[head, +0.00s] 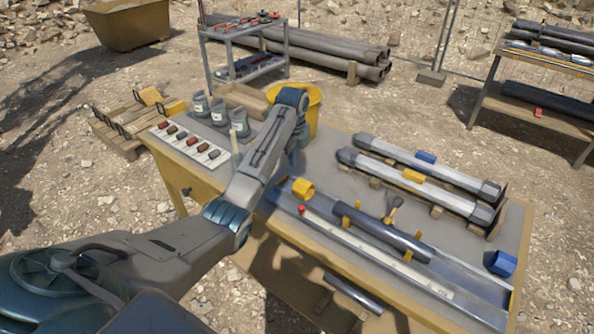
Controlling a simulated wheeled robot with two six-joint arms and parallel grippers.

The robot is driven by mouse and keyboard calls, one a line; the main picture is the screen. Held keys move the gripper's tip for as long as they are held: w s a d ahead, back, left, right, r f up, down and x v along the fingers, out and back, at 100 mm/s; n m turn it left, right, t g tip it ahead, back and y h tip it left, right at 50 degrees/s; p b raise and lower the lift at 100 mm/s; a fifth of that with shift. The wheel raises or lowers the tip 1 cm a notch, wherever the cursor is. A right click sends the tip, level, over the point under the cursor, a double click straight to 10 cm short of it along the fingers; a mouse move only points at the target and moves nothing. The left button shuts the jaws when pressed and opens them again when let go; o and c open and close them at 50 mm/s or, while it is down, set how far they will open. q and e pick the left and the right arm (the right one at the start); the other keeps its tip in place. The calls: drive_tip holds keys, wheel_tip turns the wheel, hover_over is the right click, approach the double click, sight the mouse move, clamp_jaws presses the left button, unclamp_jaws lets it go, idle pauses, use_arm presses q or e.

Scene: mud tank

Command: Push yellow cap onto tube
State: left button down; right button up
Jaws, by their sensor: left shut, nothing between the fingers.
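A yellow cap (302,188) sits near the left end of the long tray on the table. To its right, a dark tube (375,228) lies between yellow holders in the tray. I cannot tell whether the cap touches a tube end. My left gripper (294,163) is just behind and above the yellow cap, pointing down, partly hidden by my own arm. It is shut and empty. A blue cap (500,263) is at the tray's right end. My right gripper is not in view.
Two capped grey tubes (425,178) lie along the table's back right. A sample board (190,145), grey jars (218,110) and a yellow bucket (314,104) stand at the left and back. A white rule (380,250) runs along the front.

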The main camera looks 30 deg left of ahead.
sight(304, 189)
use_arm(q)
wheel_tip(304, 189, down, 8)
drive_tip(key=shift+f+p, duration=0.1)
drive_tip(key=shift+p, duration=1.05)
drive_tip(key=shift+f, duration=0.5)
